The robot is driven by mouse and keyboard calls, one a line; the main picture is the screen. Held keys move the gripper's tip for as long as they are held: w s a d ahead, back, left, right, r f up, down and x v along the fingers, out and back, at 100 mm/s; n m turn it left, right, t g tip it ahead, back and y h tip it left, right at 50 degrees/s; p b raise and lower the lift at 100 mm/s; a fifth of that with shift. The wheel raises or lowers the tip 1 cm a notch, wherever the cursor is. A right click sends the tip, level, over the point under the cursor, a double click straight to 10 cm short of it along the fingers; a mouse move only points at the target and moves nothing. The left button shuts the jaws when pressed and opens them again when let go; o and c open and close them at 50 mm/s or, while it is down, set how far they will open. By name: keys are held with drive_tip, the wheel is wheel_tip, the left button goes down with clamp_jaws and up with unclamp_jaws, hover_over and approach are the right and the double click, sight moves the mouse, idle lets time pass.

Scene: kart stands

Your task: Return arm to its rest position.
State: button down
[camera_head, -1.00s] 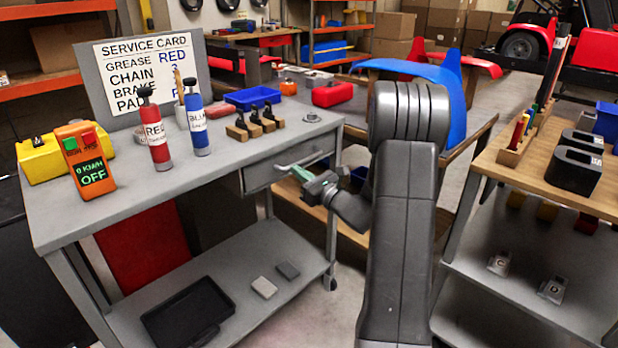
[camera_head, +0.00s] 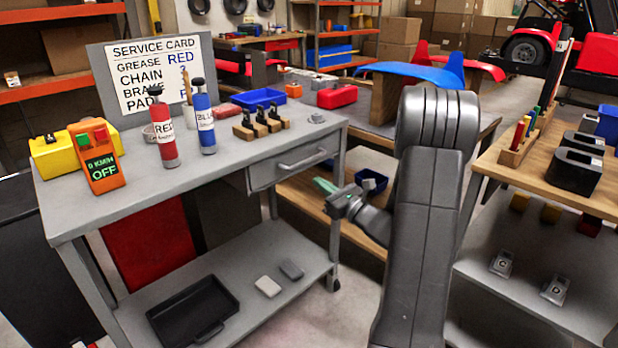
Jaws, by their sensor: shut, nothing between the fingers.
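My arm (camera_head: 425,200) rises at the right of centre, bent over at its top joint, with its wrist reaching left and down.
The grey bench (camera_head: 90,210) holds a red bottle (camera_head: 163,135), a blue bottle (camera_head: 203,125) and an orange device reading OFF (camera_head: 98,160). A wooden-topped cart (camera_head: 540,190) stands at the right. A blue bin (camera_head: 371,182) sits behind my wrist.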

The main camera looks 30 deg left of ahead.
drive_tip(key=v, duration=0.7)
drive_tip(key=shift+p, duration=0.35)
drive_tip(key=shift+w+f, duration=0.1)
drive_tip(key=x, duration=1.3)
drive_tip(key=shift+a+b, duration=0.2)
drive_tip(key=shift+b, duration=0.2)
